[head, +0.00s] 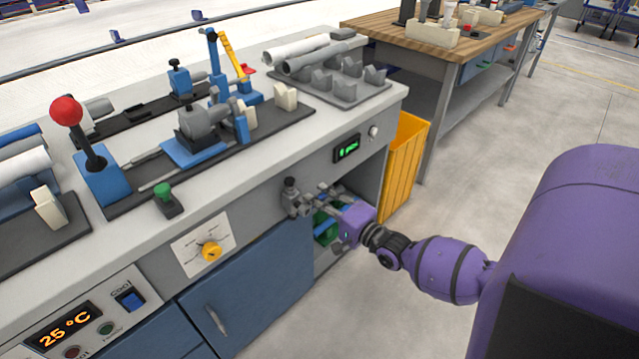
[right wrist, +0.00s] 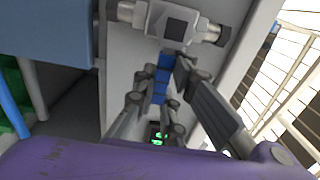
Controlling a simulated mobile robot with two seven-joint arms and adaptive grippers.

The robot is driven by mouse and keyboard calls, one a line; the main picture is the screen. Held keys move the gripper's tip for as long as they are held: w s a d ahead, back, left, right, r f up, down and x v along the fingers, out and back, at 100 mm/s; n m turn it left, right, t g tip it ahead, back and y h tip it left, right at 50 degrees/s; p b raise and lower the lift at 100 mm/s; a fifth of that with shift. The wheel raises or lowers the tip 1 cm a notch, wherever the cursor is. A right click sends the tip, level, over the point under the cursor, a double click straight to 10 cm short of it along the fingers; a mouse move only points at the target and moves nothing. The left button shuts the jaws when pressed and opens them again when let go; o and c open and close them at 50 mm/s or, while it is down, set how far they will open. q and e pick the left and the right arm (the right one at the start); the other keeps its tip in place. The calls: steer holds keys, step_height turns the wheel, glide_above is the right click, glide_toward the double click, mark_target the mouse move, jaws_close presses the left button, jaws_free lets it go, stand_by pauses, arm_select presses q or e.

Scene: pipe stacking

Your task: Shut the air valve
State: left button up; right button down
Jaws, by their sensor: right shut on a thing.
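The air valve (head: 291,196) is a grey fitting with a dark knob on top, on the bench's front panel in the head view. In the right wrist view, its metal body (right wrist: 180,22) is at the top, with a blue lever (right wrist: 160,80) running from it. My right gripper (head: 318,198) is at the valve from the right. Its fingers are shut on the blue lever, one on each side, as the right wrist view shows (right wrist: 158,88). The lever is mostly hidden by the fingers in the head view. My left gripper is not in view.
A small green display (head: 347,149) is on the panel just above the gripper. A yellow bin (head: 404,165) stands right of the bench's open bay. A blue cabinet door (head: 250,285) is below left. A yellow dial (head: 210,251) is further left.

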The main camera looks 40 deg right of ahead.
steer(key=shift+f, duration=0.15)
stand_by(0.3)
steer(key=c, duration=1.8)
jaws_free()
steer(key=shift+s, duration=0.1)
steer(key=s, duration=1.1)
steer(key=shift+s+d, duration=0.4)
steer(key=shift+d, duration=0.05)
